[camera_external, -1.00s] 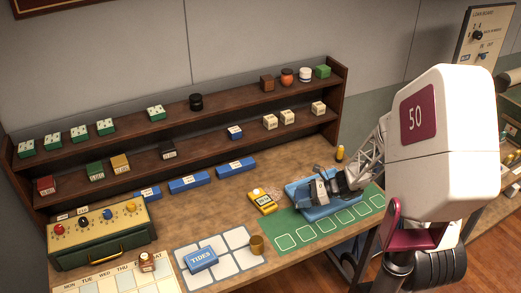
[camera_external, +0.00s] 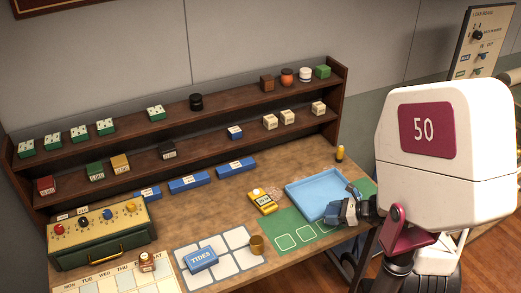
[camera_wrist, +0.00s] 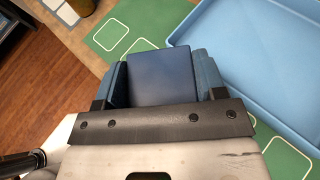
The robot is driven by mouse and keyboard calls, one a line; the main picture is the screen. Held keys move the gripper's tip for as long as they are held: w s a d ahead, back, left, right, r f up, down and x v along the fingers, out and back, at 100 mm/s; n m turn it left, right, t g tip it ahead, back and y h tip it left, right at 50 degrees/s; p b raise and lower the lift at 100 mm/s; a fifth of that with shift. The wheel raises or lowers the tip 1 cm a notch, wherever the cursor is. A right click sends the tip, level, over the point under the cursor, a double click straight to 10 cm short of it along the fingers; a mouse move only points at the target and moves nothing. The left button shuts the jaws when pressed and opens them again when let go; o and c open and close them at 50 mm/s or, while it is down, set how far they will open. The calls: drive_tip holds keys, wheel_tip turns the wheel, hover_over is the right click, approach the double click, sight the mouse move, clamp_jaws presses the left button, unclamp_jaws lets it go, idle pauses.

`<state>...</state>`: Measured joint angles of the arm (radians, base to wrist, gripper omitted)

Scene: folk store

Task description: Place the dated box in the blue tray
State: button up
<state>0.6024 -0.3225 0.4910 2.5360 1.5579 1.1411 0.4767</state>
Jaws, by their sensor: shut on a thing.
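My gripper (camera_external: 345,208) is shut on a dark blue box (camera_wrist: 163,75), which sits between its two blue-grey fingers in the wrist view. The face I see is plain; no date can be read on it. The blue tray (camera_external: 312,182) is empty in the part I see and lies on the green mat. My gripper and the box are at the tray's front right side, over the mat. In the wrist view the tray (camera_wrist: 262,50) is to the right of the box. Whether the box touches the mat or tray rim, I cannot tell.
A yellow device (camera_external: 263,201) and a brass cup (camera_external: 257,245) stand left of the mat (camera_external: 285,230). A blue TIDES box (camera_external: 201,258) lies on a white grid. Labelled boxes stand on the shelves (camera_external: 215,150) behind. The table's front edge is close to my gripper.

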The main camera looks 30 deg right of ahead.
idle(0.4)
hover_over(313, 200)
drive_tip(key=shift+f, duration=0.75)
idle(0.3)
drive_tip(key=shift+f, duration=1.75)
drive_tip(key=shift+f, duration=0.1)
drive_tip(key=o, duration=1)
drive_tip(key=shift+c, duration=0.2)
